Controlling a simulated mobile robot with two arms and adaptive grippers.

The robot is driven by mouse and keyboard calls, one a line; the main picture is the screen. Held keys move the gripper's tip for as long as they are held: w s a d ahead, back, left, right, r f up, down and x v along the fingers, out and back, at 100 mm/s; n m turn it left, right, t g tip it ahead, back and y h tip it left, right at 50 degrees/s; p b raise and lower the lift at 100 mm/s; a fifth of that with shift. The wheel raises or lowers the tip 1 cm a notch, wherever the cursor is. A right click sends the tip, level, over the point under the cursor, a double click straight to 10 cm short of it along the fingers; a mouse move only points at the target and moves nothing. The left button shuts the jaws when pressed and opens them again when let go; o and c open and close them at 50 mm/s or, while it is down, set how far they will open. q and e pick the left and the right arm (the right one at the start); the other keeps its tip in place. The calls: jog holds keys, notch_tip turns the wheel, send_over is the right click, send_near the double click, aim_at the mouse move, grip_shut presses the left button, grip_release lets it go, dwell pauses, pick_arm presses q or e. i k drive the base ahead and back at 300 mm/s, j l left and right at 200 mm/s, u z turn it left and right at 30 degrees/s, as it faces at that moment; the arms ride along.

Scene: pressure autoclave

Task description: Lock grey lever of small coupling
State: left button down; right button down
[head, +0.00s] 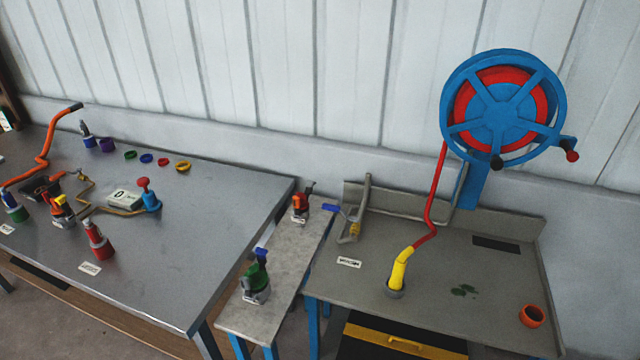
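No gripper of mine shows in the head view. Several small couplings stand about, and I cannot tell which has the grey lever or how any lever is set. On the narrow middle bench are a green coupling (256,280) with a blue top and an orange-red coupling (301,205) with a dark top. On the left table stand a red coupling (99,241), a blue fitting (150,200) with a red knob, and a yellow-and-orange fitting (61,212). A yellow hose end (398,270) stands upright in a grey collar (395,291) on the right table.
A blue hose reel (478,165) with a red hose (431,200) rises behind the right table (470,320). An orange ring-shaped cup (532,316) sits at that table's right. Coloured rings (163,161) lie at the left table's back. The left table's (190,270) front right is clear.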

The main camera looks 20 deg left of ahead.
aim_at(309, 189)
jog(key=i+l, duration=0.55)
jog(key=i, duration=0.3)
jog(key=i+l+u, duration=0.15)
jog(key=u, duration=1.3)
